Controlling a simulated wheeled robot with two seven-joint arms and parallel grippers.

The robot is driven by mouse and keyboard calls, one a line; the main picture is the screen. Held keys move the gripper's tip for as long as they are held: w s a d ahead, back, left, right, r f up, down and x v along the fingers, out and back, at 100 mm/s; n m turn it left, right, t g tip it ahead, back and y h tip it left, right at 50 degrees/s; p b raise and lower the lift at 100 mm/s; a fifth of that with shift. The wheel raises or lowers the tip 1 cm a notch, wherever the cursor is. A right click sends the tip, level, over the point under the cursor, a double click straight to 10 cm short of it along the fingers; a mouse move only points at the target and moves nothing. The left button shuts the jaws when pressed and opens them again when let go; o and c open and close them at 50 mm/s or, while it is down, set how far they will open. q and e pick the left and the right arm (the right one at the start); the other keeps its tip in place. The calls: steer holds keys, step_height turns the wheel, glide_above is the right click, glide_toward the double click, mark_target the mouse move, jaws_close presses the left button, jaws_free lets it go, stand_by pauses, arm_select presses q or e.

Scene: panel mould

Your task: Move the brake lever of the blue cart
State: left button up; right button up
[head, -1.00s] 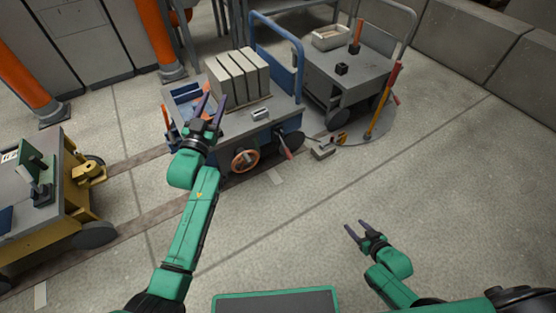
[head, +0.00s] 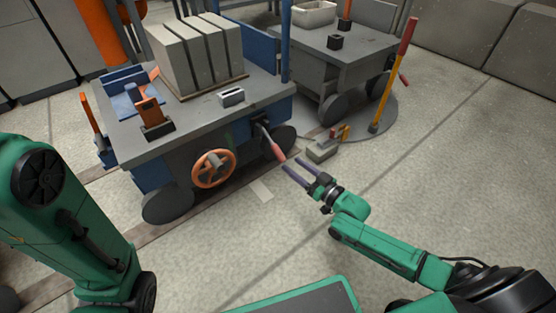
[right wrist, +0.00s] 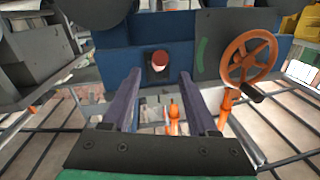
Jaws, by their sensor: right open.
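The blue cart (head: 190,128) stands left of centre in the head view, with a grey deck. Its brake lever (head: 272,143) sticks out of the near right end, with a red grip pointing down towards me. My right gripper (head: 291,168) is open, its fingertips just short of the red grip. In the right wrist view the grip's round red end (right wrist: 159,60) shows end-on, beyond and between the open fingers (right wrist: 160,78); no contact shows. My left arm is at the left edge of the head view, its gripper out of sight.
An orange handwheel (head: 213,168) is on the cart's near side, left of the lever. Grey blocks (head: 195,55) stand on the deck. A grey cart (head: 345,60) and a red-and-yellow upright lever (head: 394,75) are behind right. The floor at right is clear.

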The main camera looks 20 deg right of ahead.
mark_target(285, 159)
steer(key=b+x, duration=0.3)
steer(key=x, duration=0.4)
steer(key=shift+w+f, duration=0.1)
steer(key=shift+f, duration=0.1)
steer(key=shift+w+a+r, duration=0.1)
steer(key=shift+w+r, duration=0.05)
steer(key=shift+w, duration=0.05)
jaws_close()
stand_by(0.8)
